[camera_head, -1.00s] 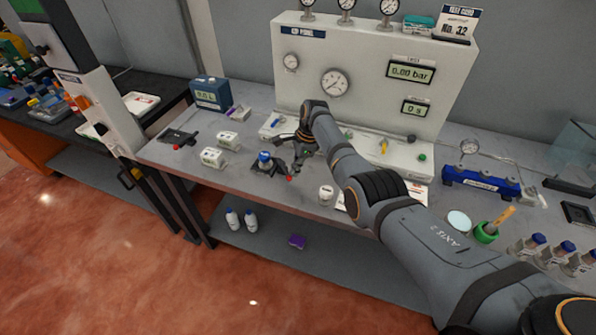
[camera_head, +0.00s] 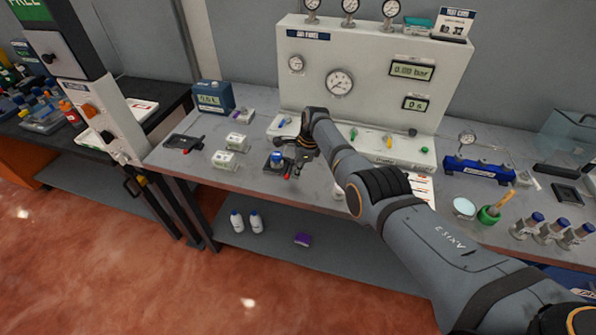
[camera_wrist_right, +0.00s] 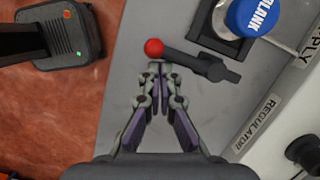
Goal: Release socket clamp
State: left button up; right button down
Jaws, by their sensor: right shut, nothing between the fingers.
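A dark socket clamp (camera_head: 267,166) sits on the bench with a blue round cap (camera_head: 277,156) in it. In the wrist view the cap (camera_wrist_right: 254,14) reads "BLANK". The clamp's dark lever (camera_wrist_right: 200,64) lies beside the socket and ends in a red ball knob (camera_wrist_right: 153,48). My right gripper (camera_head: 293,171) is low over the bench by the clamp. In the wrist view the gripper (camera_wrist_right: 158,70) is shut and empty, its tips just below the red knob; whether they touch it I cannot tell. My left gripper is not in view.
A second dark clamp (camera_head: 183,143) with a red knob stands to the left. Two small white boxes (camera_head: 226,160) sit between. The white gauge panel (camera_head: 370,118) stands behind. Bare bench lies in front of the clamp.

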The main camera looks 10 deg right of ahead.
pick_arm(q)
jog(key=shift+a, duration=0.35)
pick_arm(e)
jog(key=shift+a, duration=0.1)
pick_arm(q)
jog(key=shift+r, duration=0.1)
pick_arm(e)
jog(key=d+p, duration=0.1)
jog(key=s+d+p, duration=0.1)
jog(key=d+r+p, duration=0.1)
jog(key=p, duration=0.1)
jog(key=shift+s+d, duration=0.35)
pick_arm(q)
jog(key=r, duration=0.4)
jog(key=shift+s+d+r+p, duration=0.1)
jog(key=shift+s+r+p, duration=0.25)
jog(key=shift+p, duration=0.05)
pick_arm(e)
jog(key=s+v, duration=0.1)
jog(key=v, duration=0.7)
jog(key=shift+d, duration=0.2)
jog(key=shift+a, duration=0.1)
